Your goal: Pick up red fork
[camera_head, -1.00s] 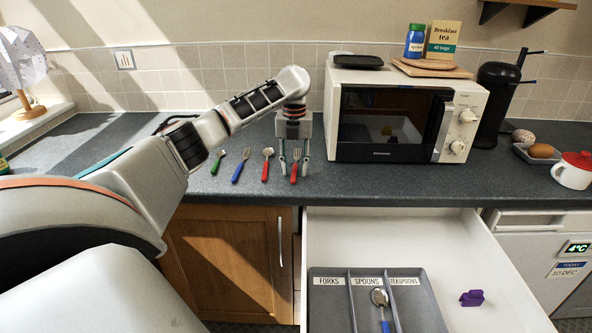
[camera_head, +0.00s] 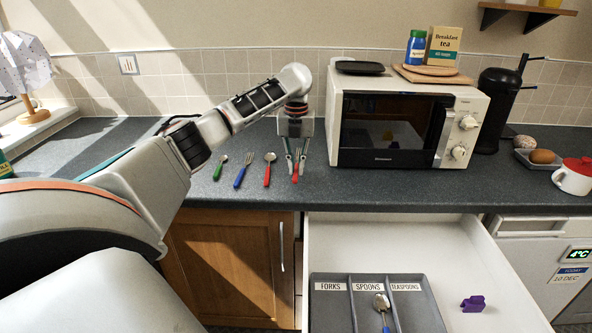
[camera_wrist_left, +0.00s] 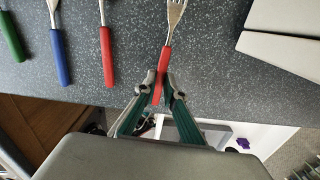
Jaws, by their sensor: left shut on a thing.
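The red fork (camera_wrist_left: 167,55) lies on the dark worktop at the right end of a row of cutlery, left of the microwave. It also shows in the head view (camera_head: 295,172), partly hidden by my fingers. My left gripper (camera_head: 296,174) points down at the fork. In the left wrist view its two fingers (camera_wrist_left: 160,84) are shut on the fork's red handle. The tines point away from the gripper. My right gripper is not in view.
A red-handled spoon (camera_head: 268,170), a blue fork (camera_head: 242,172) and a green spoon (camera_head: 220,167) lie to the left. The microwave (camera_head: 408,125) stands close on the right. Below is an open drawer with a labelled cutlery tray (camera_head: 330,308) and a purple object (camera_head: 473,304).

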